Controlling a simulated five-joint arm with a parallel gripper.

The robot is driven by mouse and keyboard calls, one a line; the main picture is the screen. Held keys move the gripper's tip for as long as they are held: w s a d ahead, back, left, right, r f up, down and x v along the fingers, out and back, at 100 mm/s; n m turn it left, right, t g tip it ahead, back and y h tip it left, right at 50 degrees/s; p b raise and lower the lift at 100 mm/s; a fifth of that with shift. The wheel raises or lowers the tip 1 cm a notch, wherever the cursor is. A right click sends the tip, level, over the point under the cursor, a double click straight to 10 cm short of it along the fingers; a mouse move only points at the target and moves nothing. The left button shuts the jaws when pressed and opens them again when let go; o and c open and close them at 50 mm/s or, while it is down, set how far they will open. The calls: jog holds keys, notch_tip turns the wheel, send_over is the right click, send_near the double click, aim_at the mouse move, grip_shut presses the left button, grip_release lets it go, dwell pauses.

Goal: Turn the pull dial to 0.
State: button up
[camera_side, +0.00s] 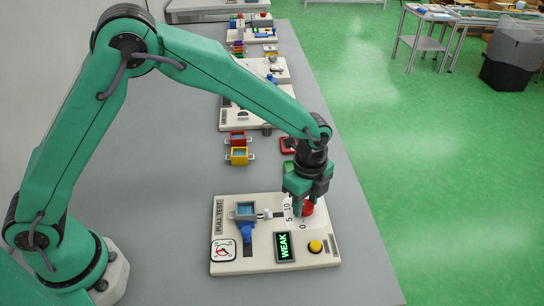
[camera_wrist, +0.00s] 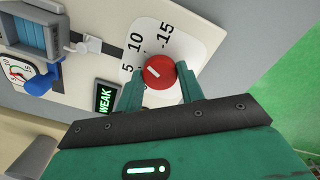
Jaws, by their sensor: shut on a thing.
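The pull dial is a red round knob (camera_side: 307,208) on the right part of the cream PULL TEST panel (camera_side: 262,262). It also shows in the wrist view (camera_wrist: 160,73), with a short slanted white mark left of its middle. Its white scale plate (camera_wrist: 185,40) carries 5, 10 and 15; in the side view 0 shows at the near side. The mark's exact reading is hard to tell. My gripper (camera_side: 306,200) is over the dial, its two green fingers (camera_wrist: 159,88) shut on the knob from both sides.
A display (camera_side: 284,247) reads WEAK in green. A yellow button (camera_side: 315,246), a blue lever (camera_side: 246,232), a gauge (camera_side: 223,250) and a clamp with a grey-blue block (camera_side: 245,211) share the panel. Red (camera_side: 237,138) and yellow (camera_side: 239,156) bins stand behind. The table's right edge is close.

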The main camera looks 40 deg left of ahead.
jog(key=shift+n, duration=0.3)
jog(key=n, duration=0.9)
jog(key=shift+n, duration=0.3)
jog(key=n, duration=0.4)
jog(key=shift+r, duration=0.1)
jog(key=n, duration=0.5)
jog(key=shift+n, duration=0.3)
jog(key=o, duration=1)
